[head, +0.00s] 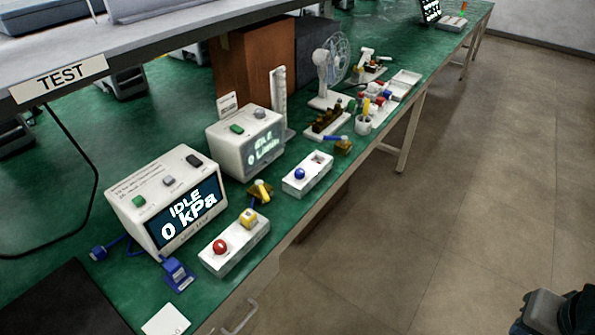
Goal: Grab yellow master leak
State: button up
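A small yellow piece (248,217), likely the yellow master leak, sits in the far end of a white block (234,256) near the table's front edge. A red ball-shaped piece (220,246) sits at the block's near end. A dark part at the bottom right corner (549,313) looks like the end of my arm, over the floor and well apart from the table. Its fingers do not show clearly.
Two white test units (150,205) (235,138) read IDLE. A blue fixture (179,274) stands left of the block. A second white block (307,176) holds a blue ball. A fan (325,80) stands farther back. A shelf (110,62) overhangs the left. The floor at right is clear.

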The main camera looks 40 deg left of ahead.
aim_at(248, 218)
jog(key=u, duration=0.75)
jog(key=i, duration=1)
jog(key=u, duration=1.25)
jog(key=i, duration=0.2)
